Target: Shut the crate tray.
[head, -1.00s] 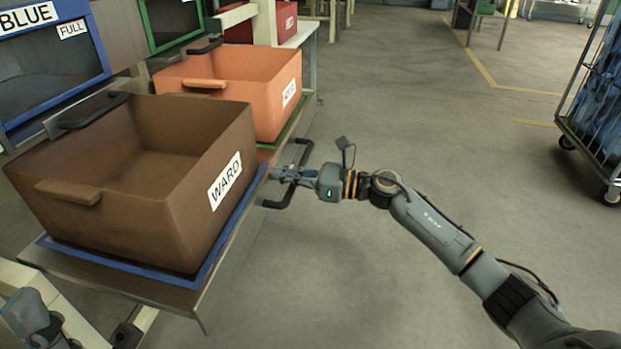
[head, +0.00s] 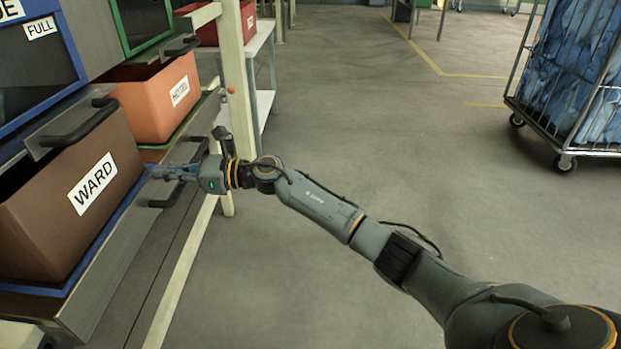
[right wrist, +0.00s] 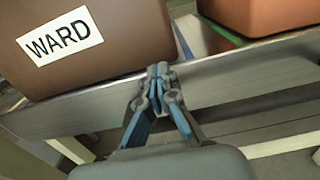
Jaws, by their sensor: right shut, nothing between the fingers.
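The grey crate tray (head: 103,278) juts out from the cabinet at the left of the head view. It carries the brown WARD crate (head: 45,222) on a blue-edged part and an orange crate (head: 150,98) on a green-edged part. A black handle (head: 170,199) sticks out from the tray's front. My right gripper (head: 163,173) is shut and empty, its fingertips against or very near the tray's front edge by the handle. In the right wrist view the fingers (right wrist: 160,72) meet in front of the tray's front face (right wrist: 90,108), below the WARD crate. My left gripper is out of view.
Blue-framed (head: 45,75) and green-framed openings stand above the crates. A cream post (head: 238,80) and a shelf with a red bin (head: 222,22) are behind. A wire cart of blue bags (head: 590,90) stands far right. The floor between is clear.

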